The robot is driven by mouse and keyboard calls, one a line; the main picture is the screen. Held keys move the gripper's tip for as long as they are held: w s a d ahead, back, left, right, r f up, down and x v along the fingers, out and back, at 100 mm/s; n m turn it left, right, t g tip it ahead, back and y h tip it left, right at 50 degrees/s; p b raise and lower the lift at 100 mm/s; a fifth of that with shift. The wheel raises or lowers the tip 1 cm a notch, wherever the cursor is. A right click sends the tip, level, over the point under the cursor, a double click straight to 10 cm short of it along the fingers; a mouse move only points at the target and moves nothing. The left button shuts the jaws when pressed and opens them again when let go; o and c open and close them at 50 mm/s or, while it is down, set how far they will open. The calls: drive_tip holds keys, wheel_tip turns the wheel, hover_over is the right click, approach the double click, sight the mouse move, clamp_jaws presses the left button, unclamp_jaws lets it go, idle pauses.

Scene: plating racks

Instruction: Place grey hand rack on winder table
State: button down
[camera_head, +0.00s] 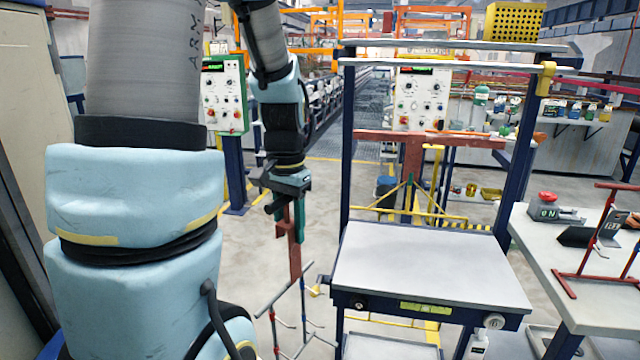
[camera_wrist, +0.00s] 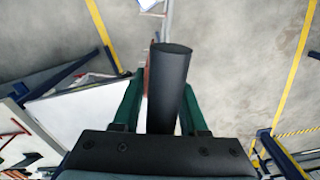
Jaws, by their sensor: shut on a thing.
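My gripper (camera_head: 290,215) hangs pointing down left of the winder table and is shut on the grey hand rack (camera_head: 303,295). The rack has a red-brown upper bar and thin grey rods with side arms hanging below. It hangs roughly upright, apart from the table, its lower end cut off by the picture edge. The winder table (camera_head: 430,265) has a bare white top in a dark blue frame with uprights. In the wrist view, green fingers flank a dark cylinder that hides most of the rack; the white tabletop (camera_wrist: 78,112) is at left.
A side bench (camera_head: 540,240) at right carries a red rack (camera_head: 600,245) and a red-button box (camera_head: 548,208). The table's uprights and top crossbars (camera_head: 455,62) frame its space. A red post (camera_head: 413,165) stands behind. Open floor lies left of the table.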

drive_tip(key=w+a+f+n, duration=0.3)
drive_tip(key=a+f, duration=0.1)
drive_tip(key=f, duration=0.4)
drive_tip(key=w+a+f+n, duration=0.3)
drive_tip(key=a+f+n, duration=0.1)
drive_tip(key=f, duration=0.5)
drive_tip(key=shift+w+a+f, duration=0.15)
drive_tip(key=shift+w+a, duration=0.15)
drive_tip(key=shift+a, duration=0.25)
drive_tip(key=shift+d, duration=0.1)
